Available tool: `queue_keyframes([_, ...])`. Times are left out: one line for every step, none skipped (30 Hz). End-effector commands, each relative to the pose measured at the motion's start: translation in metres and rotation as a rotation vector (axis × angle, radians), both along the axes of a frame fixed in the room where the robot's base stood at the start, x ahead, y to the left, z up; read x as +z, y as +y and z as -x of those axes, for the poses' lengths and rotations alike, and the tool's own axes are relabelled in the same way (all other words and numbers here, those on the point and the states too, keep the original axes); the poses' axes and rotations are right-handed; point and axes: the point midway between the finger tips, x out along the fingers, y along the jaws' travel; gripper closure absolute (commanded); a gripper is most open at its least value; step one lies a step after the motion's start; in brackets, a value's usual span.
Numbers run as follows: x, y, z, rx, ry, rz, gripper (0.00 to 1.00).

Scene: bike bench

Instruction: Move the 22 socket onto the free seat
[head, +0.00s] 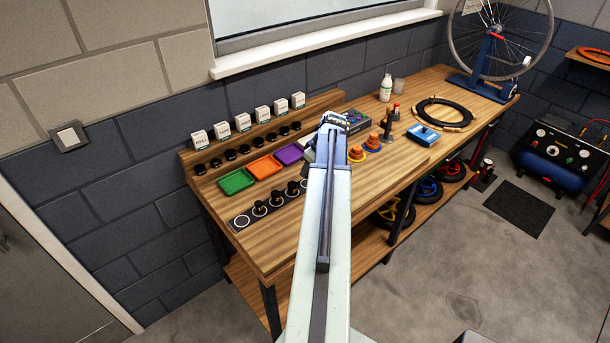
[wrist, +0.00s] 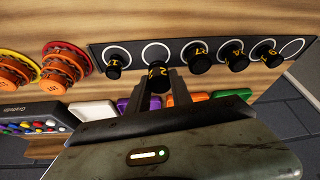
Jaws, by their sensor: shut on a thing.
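The 22 socket (wrist: 157,75) is black with yellow digits, in the middle of the wrist view. My gripper (wrist: 161,80) is shut on it, one finger on each side. It is over its white-ringed seat in the dark strip (wrist: 137,51); whether it is lifted clear, I cannot tell. The free seat (wrist: 292,48) is an empty white ring at the strip's right end in the wrist view. In the head view the free seat (head: 241,221) is at the strip's left end; my arm hides the 22 socket there.
Other black sockets (wrist: 199,59) stand on both sides of my fingers. Coloured trays, green (head: 236,181), orange (head: 264,167) and purple (head: 289,154), lie behind the strip. Orange stacked cones (wrist: 65,65) stand beyond its other end. Bare bench wood lies in front of the strip.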

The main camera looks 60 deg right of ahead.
Motion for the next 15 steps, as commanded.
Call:
queue_keyframes([-0.012,-0.005,0.0,-0.002,0.0,0.0,1.0])
queue_keyframes([-0.02,-0.004,0.001,-0.004,0.0,-0.001,1.0])
queue_keyframes([-0.028,-0.005,0.003,-0.005,0.0,0.0,1.0])
queue_keyframes([-0.034,-0.005,0.003,-0.007,0.0,0.0,1.0])
queue_keyframes([-0.038,-0.005,0.003,-0.007,0.0,0.0,1.0])
queue_keyframes([-0.04,-0.005,0.003,-0.007,0.0,0.0,1.0])
queue_keyframes([-0.04,-0.005,0.003,-0.005,-0.001,0.0,1.0])
queue_keyframes([-0.039,-0.004,0.002,-0.004,-0.001,0.0,1.0])
queue_keyframes([-0.037,-0.003,0.001,-0.002,-0.001,0.0,1.0])
queue_keyframes([-0.036,-0.003,0.0,-0.001,-0.001,0.001,1.0])
queue_keyframes([-0.035,-0.002,0.0,-0.001,-0.001,0.0,1.0])
queue_keyframes([-0.035,-0.002,0.0,0.0,-0.001,0.0,1.0])
queue_keyframes([-0.035,-0.002,-0.001,0.0,-0.001,0.0,1.0])
queue_keyframes([-0.036,-0.002,-0.001,0.0,0.0,0.0,1.0])
queue_keyframes([-0.037,-0.002,0.0,0.0,0.0,0.0,1.0])
